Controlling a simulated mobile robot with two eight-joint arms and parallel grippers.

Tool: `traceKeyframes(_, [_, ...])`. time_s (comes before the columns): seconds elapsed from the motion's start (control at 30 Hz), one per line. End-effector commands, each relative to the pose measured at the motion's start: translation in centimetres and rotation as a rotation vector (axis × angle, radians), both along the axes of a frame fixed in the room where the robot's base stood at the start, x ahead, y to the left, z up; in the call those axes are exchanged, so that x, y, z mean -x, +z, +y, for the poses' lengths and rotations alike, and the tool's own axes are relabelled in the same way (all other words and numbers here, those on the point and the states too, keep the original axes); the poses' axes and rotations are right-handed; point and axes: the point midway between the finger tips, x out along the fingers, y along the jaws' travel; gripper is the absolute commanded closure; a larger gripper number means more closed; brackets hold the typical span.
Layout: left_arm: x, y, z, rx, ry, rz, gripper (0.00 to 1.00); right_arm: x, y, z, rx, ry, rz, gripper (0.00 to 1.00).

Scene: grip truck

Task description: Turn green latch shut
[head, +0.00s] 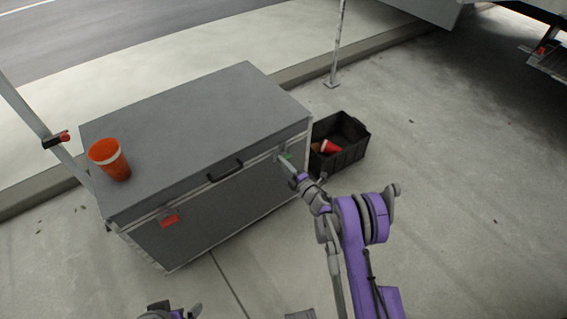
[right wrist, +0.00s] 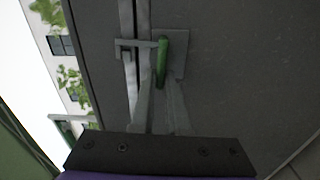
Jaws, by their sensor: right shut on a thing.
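The green latch (head: 287,155) is on the front of a large grey case (head: 200,125), near its right end. In the right wrist view the green latch handle (right wrist: 162,60) stands along the seam, on a grey plate with a bar reaching across the seam. My right gripper (head: 284,162) is at the latch, and its fingers (right wrist: 164,100) are shut on the green handle. The fingers partly hide the lower end of the handle. A red latch (head: 169,220) is on the front's left end.
An orange cup (head: 110,160) with a white band stands on the case lid. A black handle (head: 225,170) is at the front's middle. A black crate (head: 345,155) with red items stands right of the case. A pole (head: 338,45) rises behind. Pavement at right is clear.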

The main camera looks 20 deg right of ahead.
Motion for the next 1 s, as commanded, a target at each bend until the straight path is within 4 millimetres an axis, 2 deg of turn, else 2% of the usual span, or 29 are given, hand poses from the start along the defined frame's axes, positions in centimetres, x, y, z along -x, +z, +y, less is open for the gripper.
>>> traceKeyframes(0.3, [-0.01,-0.04,0.00,0.000,0.000,0.000,0.00,-0.01,-0.13,-0.09,0.067,-0.002,-0.024,1.00])
traceKeyframes(0.7, [-0.01,-0.04,0.00,0.000,0.000,0.000,0.00,-0.02,-0.15,-0.10,0.071,-0.002,-0.026,1.00])
traceKeyframes(0.73, [-0.01,-0.04,0.00,0.000,0.000,0.000,0.00,-0.02,-0.15,-0.11,0.071,-0.002,-0.026,0.84])
traceKeyframes(0.87, [-0.01,-0.04,0.00,0.000,0.000,0.000,0.00,-0.01,-0.15,-0.09,0.071,-0.001,-0.026,0.60])
traceKeyframes(0.9, [-0.01,-0.04,0.00,0.000,0.000,0.000,0.00,-0.02,-0.15,-0.08,0.071,-0.001,-0.026,0.57])
traceKeyframes(1.0, [-0.01,-0.04,0.00,0.000,0.000,0.000,0.00,-0.01,-0.13,-0.06,0.070,-0.001,-0.025,0.57])
